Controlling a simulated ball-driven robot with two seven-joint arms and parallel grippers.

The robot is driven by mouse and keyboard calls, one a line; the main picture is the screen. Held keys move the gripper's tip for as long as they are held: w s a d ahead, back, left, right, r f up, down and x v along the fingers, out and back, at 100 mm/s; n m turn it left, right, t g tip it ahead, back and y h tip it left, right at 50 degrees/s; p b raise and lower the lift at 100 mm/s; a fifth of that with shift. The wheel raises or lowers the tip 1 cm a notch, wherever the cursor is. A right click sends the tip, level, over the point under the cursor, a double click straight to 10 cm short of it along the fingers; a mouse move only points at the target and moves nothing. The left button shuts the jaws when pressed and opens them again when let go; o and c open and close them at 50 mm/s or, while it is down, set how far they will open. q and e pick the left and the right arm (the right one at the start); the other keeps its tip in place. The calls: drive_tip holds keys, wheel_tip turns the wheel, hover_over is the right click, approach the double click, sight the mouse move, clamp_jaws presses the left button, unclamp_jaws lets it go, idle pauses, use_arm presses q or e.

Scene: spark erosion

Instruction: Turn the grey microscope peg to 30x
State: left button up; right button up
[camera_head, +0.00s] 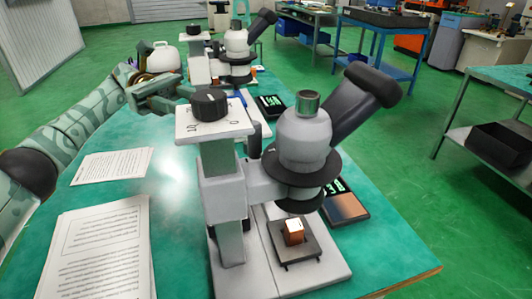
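The near microscope (222,182) is light grey and stands on the green table. On its square top plate (238,122) sits a dark grey round peg (209,104), with small scale marks around it that are too small to read with certainty. My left gripper (186,98) reaches in from the left, with its fingers close to the left side of the peg. Whether they touch it, and how far apart they are, I cannot tell. My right gripper is out of view.
A second, similar microscope (237,45) stands behind. Printed sheets (98,250) lie at the left front. The angled black eyepiece (350,100) juts up right. Other workbenches (378,20) stand beyond.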

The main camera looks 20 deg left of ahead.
sight(256, 151)
use_arm(q)
drive_tip(key=p+x, duration=0.2)
drive_tip(key=x, duration=0.3)
drive_tip(key=p+x, duration=0.3)
drive_tip(key=x, duration=0.3)
drive_tip(key=p+x, duration=0.3)
drive_tip(key=x, duration=0.2)
drive_tip(key=shift+s+d+f, duration=0.1)
drive_tip(key=shift+d+f, duration=0.1)
drive_tip(key=shift+f, duration=0.15)
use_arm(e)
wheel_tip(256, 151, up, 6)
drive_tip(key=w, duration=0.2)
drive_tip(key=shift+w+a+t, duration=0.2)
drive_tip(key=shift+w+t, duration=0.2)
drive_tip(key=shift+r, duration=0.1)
use_arm(q)
clamp_jaws()
